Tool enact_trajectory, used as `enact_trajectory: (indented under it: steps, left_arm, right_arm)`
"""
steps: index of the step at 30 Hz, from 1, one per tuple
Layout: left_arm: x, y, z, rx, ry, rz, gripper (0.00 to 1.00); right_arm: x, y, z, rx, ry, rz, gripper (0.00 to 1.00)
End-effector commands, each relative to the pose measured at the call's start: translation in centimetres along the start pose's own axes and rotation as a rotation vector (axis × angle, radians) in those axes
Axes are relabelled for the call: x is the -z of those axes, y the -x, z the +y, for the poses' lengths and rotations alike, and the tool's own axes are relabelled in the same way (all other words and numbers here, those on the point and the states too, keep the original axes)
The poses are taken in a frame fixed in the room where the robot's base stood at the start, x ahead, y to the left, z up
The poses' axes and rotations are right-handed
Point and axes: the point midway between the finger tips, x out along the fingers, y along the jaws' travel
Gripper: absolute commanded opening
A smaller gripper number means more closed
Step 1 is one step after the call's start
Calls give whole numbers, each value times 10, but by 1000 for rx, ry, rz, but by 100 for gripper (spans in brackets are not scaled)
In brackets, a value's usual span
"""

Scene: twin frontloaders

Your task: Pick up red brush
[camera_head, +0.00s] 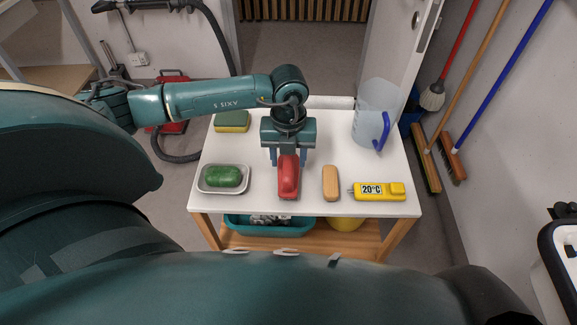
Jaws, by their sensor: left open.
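The red brush (288,178) lies on the white table top near the front edge, its long side pointing toward me. My left gripper (288,158) points down right at the brush's far end. Its two blue fingers show on either side of that end, open. I cannot tell whether the fingers touch the brush. My right gripper is not in view.
Brooms (425,160) lean at right. A teal bin (266,229) sits below.

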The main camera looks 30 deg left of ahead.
Motion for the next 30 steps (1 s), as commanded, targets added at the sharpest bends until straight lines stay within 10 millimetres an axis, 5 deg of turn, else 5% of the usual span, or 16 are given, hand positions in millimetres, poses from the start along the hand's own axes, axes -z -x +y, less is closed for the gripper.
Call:
enact_trajectory:
  steps: [5,13,30]
  left_arm:
    - [1,-21,0,1,0,1,47]
    - [0,-24,0,1,0,-1,47]
    - [0,-23,0,1,0,-1,0]
  right_arm:
    - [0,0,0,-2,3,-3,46]
    - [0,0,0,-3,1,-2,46]
    - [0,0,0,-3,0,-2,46]
